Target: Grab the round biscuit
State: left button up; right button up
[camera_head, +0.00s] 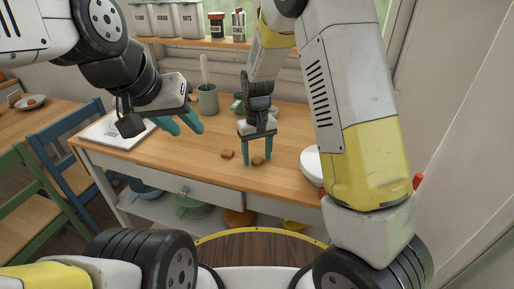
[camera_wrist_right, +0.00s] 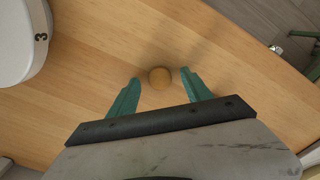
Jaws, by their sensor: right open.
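The round biscuit (camera_wrist_right: 160,77), small and brown, lies on the wooden worktop. In the right wrist view it sits between and slightly beyond the tips of my open right gripper (camera_wrist_right: 159,78), with a gap on either side. In the head view the round biscuit (camera_head: 257,161) shows between the teal fingers of my right gripper (camera_head: 257,160), which point down at the worktop. Another brown biscuit (camera_head: 228,154) lies just left of them. My left gripper (camera_head: 187,128) hangs above the worktop at the left, its teal fingers apart and empty.
A white dish (camera_head: 311,165) stands right of my right gripper; a white item marked 3 (camera_wrist_right: 18,45) is at the left in the wrist view. A grey utensil pot (camera_head: 208,99) stands further back. A white scale-like board (camera_head: 118,134) lies at the left. The worktop's front edge is close.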

jog(key=shift+f, duration=0.1)
jog(key=shift+c, duration=0.2)
grip_shut()
